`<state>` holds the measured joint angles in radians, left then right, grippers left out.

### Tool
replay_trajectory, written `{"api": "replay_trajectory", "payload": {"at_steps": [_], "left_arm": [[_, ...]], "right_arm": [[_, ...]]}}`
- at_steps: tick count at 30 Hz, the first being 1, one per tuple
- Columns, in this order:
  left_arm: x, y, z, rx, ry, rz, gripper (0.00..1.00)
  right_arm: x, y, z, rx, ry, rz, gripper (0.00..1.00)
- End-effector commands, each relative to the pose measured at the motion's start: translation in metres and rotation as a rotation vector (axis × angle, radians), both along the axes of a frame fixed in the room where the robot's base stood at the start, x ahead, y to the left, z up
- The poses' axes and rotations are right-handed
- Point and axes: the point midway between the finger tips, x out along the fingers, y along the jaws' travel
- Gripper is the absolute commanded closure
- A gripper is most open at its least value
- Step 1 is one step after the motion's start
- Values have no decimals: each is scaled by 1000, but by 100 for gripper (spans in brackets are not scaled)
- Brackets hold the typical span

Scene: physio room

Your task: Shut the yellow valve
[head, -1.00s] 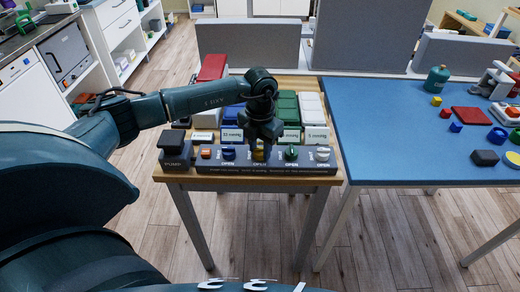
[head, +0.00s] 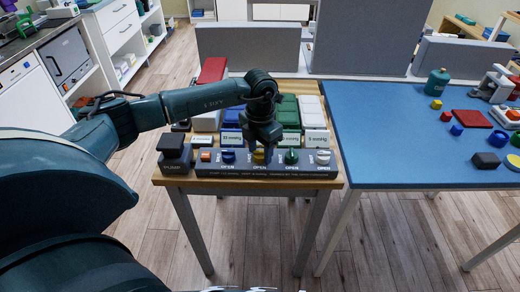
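The yellow valve (head: 259,156) is a knob on a dark grey panel (head: 215,171) at the front of a small wooden table, with the word OPEN printed below it. My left gripper (head: 260,148) comes down from above and its fingers are at the yellow valve, partly hiding it. The fingers look close about the knob, but I cannot tell whether they grip it. An orange (head: 206,156), a blue (head: 228,156), a green (head: 291,156) and a white valve (head: 323,157) sit in the same row. My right gripper is out of view.
A black PUMP box (head: 175,154) stands at the panel's left end. Blue, green and white blocks with label cards lie behind the panel. A blue-topped table (head: 390,140) stands to the right with a green bottle (head: 437,81) and several small objects.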

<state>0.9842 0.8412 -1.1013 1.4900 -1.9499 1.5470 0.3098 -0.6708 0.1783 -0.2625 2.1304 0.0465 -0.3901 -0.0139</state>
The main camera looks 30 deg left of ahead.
Motion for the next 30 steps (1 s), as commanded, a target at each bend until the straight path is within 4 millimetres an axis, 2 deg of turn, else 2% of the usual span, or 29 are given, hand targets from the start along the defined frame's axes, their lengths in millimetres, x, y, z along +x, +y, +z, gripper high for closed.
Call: {"api": "replay_trajectory", "payload": {"at_steps": [4, 11, 14, 17, 27, 30], "left_arm": [[-1, 0, -1, 0, 2, 1, 45], [-1, 0, -1, 0, 3, 1, 45], [0, 0, 6, 0, 1, 1, 45], [0, 0, 20, 0, 0, 2, 45], [0, 0, 94, -1, -3, 2, 45], [0, 0, 111, 0, -1, 1, 45]], "right_arm": [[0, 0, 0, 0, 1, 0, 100], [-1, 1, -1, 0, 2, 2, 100], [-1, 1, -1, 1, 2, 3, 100], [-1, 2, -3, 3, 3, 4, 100], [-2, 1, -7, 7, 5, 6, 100], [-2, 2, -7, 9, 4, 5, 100]]}}
